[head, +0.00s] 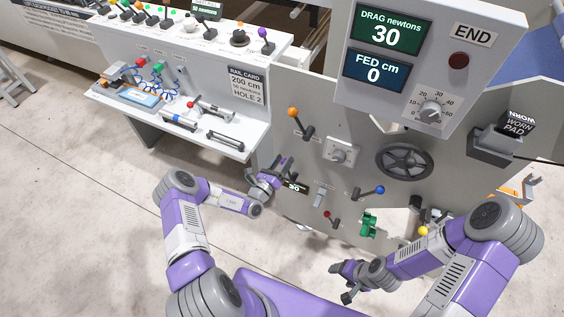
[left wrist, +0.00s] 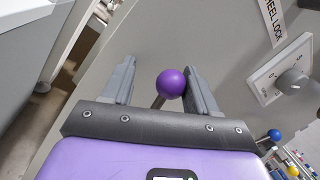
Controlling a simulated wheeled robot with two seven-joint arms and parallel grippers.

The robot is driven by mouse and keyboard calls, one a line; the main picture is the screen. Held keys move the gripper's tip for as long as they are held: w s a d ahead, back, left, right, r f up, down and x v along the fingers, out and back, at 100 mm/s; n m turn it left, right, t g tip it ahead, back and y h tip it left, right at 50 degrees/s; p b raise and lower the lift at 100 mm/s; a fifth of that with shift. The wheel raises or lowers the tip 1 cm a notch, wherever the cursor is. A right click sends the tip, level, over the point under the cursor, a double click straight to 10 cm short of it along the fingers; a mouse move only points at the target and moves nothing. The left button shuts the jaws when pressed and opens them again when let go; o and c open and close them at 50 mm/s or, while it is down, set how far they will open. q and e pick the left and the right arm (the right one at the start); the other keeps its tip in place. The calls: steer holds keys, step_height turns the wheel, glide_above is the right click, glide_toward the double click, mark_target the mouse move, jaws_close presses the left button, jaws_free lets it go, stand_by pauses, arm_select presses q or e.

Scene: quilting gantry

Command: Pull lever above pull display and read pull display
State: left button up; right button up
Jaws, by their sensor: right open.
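A lever with a purple ball knob (left wrist: 170,83) stands out from the grey panel in the left wrist view. My left gripper (left wrist: 160,88) is open around it; the knob lies between the two fingers, nearer the right one. In the head view my left gripper (head: 284,170) is at the panel's left part and hides the lever. Just below it a small dark display (head: 294,187) reads what looks like 30, partly covered by the gripper. My right gripper (head: 346,282) is open and empty, low in front of the panel.
The grey panel (head: 330,200) also carries an orange-knob lever (head: 293,112), a handwheel (head: 404,161), a blue-knob lever (head: 379,189) and a red-knob lever (head: 328,214). An upper box shows DRAG newtons 30 (head: 386,31) and FED cm 0 (head: 374,72). A white bench (head: 190,127) stands left.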

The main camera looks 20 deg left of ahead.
arm_select(q)
steer(key=p+v, duration=0.1)
steer(key=v, duration=0.6)
steer(key=shift+s+p, duration=0.3)
steer(key=shift+p, duration=0.1)
